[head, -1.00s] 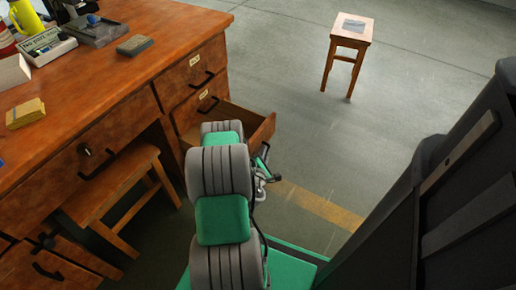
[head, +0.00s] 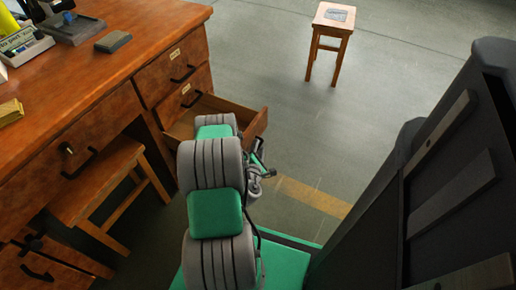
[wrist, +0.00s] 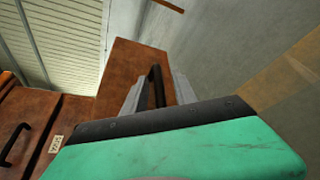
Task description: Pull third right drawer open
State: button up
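The right pedestal of the wooden desk has two closed drawers, the top one (head: 168,72) and the second (head: 180,97). Below them the third right drawer (head: 258,124) stands pulled well out, its interior partly visible. My arm hides part of it in the head view. In the wrist view the drawer front (wrist: 122,68) shows with its dark upright handle (wrist: 155,84). My gripper (wrist: 160,80) has one finger on each side of the handle, with slight gaps visible, so it looks open around it.
A small stool (head: 331,45) stands on the open floor at the back. A wooden seat (head: 100,180) is under the desk (head: 110,70), left of the right pedestal. Floor to the right of the open drawer is clear, with a yellow stripe (head: 315,197).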

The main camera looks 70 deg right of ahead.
jog(key=p+v, duration=0.1)
jog(key=v, duration=0.6)
jog(key=shift+a, duration=0.4)
jog(key=shift+s, duration=0.1)
